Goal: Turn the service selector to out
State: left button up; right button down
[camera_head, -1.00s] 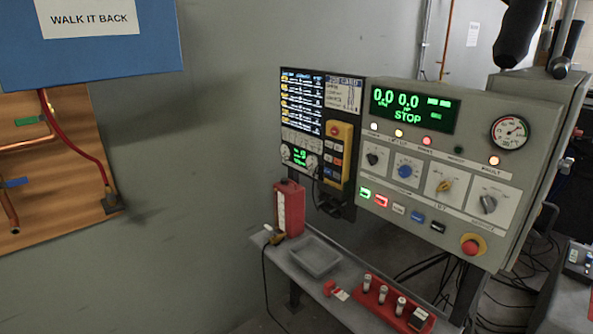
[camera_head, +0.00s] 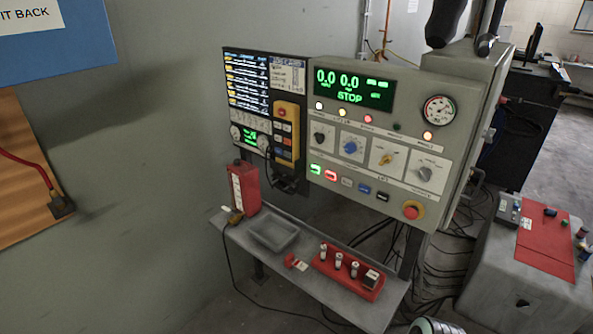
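The control panel (camera_head: 395,125) stands on the wall side in the head view, with a green display (camera_head: 353,89) that reads 0.0, 0.0 and STOP.
A red emergency button (camera_head: 411,211) sits below the grey knob. A shelf (camera_head: 330,290) under the panel holds a grey tray (camera_head: 272,233) and a red holder (camera_head: 347,273). Loose cables (camera_head: 440,265) lie behind, and a grey cabinet (camera_head: 520,285) stands at right.

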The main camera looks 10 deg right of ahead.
aim_at(425, 173)
jog(key=z, duration=1.25)
